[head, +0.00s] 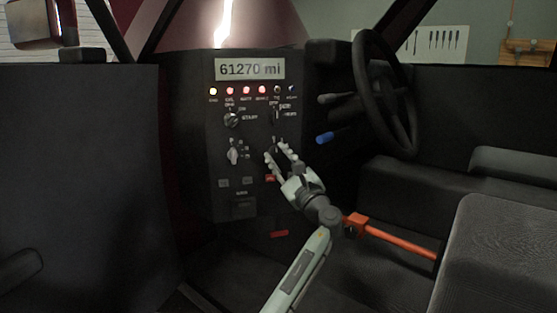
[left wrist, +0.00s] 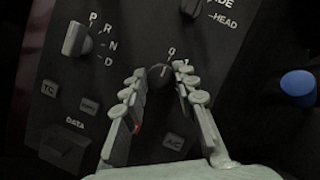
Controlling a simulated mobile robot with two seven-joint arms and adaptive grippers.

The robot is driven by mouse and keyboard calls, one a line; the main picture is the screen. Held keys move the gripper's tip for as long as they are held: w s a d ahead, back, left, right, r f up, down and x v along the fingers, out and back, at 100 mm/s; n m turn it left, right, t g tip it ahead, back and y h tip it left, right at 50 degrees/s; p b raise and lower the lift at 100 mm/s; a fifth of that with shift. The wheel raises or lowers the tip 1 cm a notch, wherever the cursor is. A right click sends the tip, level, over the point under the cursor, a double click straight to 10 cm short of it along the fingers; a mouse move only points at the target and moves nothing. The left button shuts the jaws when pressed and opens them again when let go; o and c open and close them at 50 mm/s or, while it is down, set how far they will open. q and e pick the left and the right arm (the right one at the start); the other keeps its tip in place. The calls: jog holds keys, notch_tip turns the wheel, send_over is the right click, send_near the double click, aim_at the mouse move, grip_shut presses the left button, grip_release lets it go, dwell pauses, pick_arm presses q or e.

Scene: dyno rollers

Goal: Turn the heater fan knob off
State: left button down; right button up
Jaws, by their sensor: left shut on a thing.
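The heater fan knob (left wrist: 159,72) is a small dark knob on the dashboard panel, with 0 and 1 marked beside it in the left wrist view. My left gripper (left wrist: 160,78) has its two grey padded fingers on either side of this knob, shut on it. In the head view my left gripper (head: 276,153) reaches to the lower right of the panel, and its fingers hide most of the knob. The exact pointer angle of the knob is hard to tell. My right gripper is not in view.
The gear selector knob (left wrist: 77,39) marked P R N D is left of the fan knob. An A/C button (left wrist: 174,141) lies below. A blue-tipped lever (head: 324,138) and the steering wheel (head: 386,95) are to the right.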

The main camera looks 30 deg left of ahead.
pick_arm(q)
jog(key=c, duration=1.2)
grip_release()
jog(key=v, duration=1.2)
